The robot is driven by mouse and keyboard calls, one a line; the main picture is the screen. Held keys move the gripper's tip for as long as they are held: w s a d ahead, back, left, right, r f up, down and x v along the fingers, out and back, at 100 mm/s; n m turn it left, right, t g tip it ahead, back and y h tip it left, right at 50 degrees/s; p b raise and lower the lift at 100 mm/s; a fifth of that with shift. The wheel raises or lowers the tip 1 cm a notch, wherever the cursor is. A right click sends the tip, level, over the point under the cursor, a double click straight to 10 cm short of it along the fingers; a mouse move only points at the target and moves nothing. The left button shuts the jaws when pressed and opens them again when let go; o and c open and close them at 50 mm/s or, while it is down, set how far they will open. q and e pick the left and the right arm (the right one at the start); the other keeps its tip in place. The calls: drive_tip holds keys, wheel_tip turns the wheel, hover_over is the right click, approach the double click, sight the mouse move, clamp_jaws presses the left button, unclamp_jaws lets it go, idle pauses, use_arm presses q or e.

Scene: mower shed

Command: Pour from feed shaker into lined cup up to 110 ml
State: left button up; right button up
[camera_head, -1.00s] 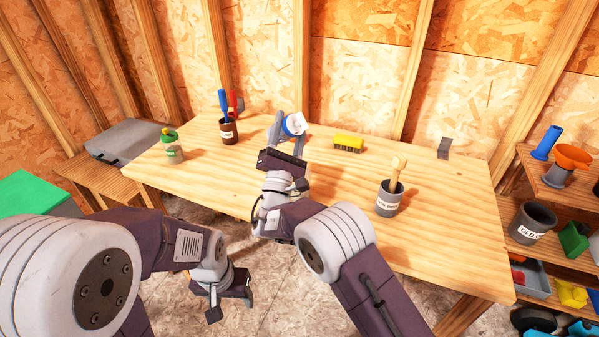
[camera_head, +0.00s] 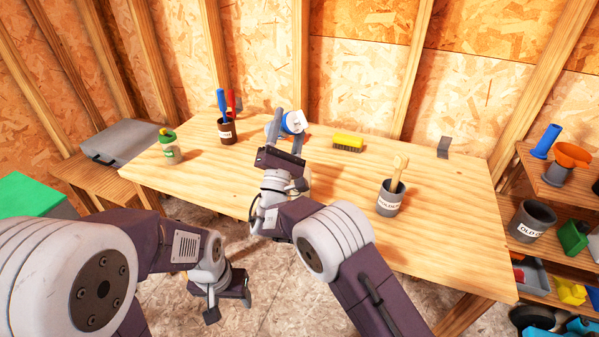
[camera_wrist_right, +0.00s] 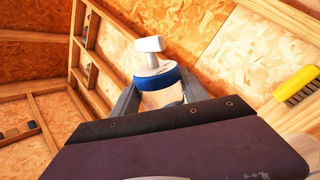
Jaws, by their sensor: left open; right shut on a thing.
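My right gripper (camera_head: 285,130) is shut on a container with a white top and a blue band, which looks like the feed shaker (camera_head: 293,122). It is held over the back middle of the workbench. In the right wrist view the shaker (camera_wrist_right: 157,76) shows a white T-shaped top, a blue collar and a pale body between the two fingers (camera_wrist_right: 155,95). My left gripper (camera_head: 230,303) is open and empty, low in front of the bench. I cannot make out a lined cup; the right gripper and arm hide part of the bench.
Shelves (camera_head: 560,190) are at right. The bench's right end is clear.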

drive_tip(key=shift+s+d, duration=0.1)
drive_tip(key=shift+d, duration=0.1)
use_arm(q)
drive_tip(key=shift+f, duration=0.1)
use_arm(e)
drive_tip(key=shift+a+m+h, duration=0.2)
drive_tip(key=shift+m+h, duration=0.1)
drive_tip(key=shift+h, duration=0.1)
use_arm(q)
drive_tip(key=shift+w+a+f, duration=0.1)
drive_tip(key=shift+w+a, duration=0.05)
use_arm(e)
drive_tip(key=shift+d+r, duration=0.1)
use_arm(q)
drive_tip(key=shift+a+f, duration=0.1)
drive_tip(key=shift+a, duration=0.05)
use_arm(e)
drive_tip(key=shift+h, duration=0.3)
use_arm(q)
drive_tip(key=shift+b, duration=0.3)
use_arm(e)
drive_tip(key=shift+m, duration=0.4)
use_arm(q)
drive_tip(key=shift+w+a+f, duration=0.1)
drive_tip(key=shift+w+a, duration=0.05)
use_arm(e)
drive_tip(key=shift+r+m, duration=0.1)
drive_tip(key=shift+m, duration=0.2)
